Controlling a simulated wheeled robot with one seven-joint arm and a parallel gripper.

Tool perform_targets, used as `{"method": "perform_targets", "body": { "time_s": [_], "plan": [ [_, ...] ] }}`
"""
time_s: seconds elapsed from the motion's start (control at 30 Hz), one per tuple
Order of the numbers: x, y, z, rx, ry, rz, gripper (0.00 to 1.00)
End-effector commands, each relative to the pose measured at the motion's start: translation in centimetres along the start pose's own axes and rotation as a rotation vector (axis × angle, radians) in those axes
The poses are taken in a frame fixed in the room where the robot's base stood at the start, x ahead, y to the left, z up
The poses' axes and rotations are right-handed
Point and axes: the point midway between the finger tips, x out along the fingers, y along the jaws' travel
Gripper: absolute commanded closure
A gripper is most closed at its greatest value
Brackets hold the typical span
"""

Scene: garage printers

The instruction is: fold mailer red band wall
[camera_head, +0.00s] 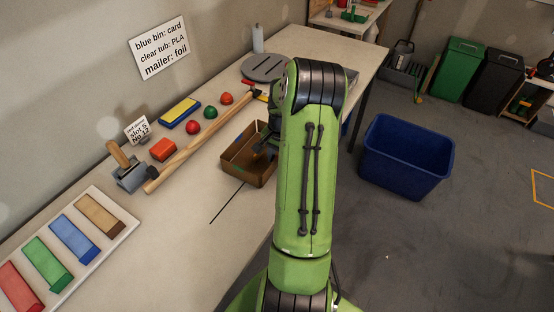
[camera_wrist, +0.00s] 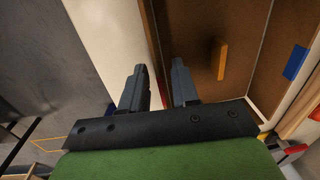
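The mailer is an open brown box (camera_head: 236,173) on the workbench, partly hidden behind my arm. Its brown inside (camera_wrist: 195,35) fills the upper middle of the wrist view, with an orange tab (camera_wrist: 222,60) and a blue tab (camera_wrist: 295,63) on its walls. My gripper (camera_wrist: 158,68) is open at the box's near wall (camera_wrist: 150,45). One finger is on the outer side of this wall and the other on the inner side; I cannot tell whether they touch it. In the head view my gripper is mostly hidden by my arm.
A long wooden-handled tool (camera_head: 200,140) lies left of the box. A blue bin (camera_head: 405,155) stands on the floor at right.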

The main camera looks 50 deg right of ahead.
Motion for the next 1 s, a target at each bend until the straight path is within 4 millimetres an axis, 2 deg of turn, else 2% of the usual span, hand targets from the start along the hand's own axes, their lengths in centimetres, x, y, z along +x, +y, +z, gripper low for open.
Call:
{"method": "perform_targets", "body": {
  "time_s": [0.1,0.3,0.5,1.0],
  "plan": [
    [0.59,0.01,0.02,0.000,0.000,0.000,0.70],
    [0.55,0.00,0.01,0.000,0.000,0.000,0.70],
    [0.52,0.00,0.01,0.000,0.000,0.000,1.00],
    [0.65,0.52,-0.04,0.003,0.001,-0.064,1.00]
  ]
}}
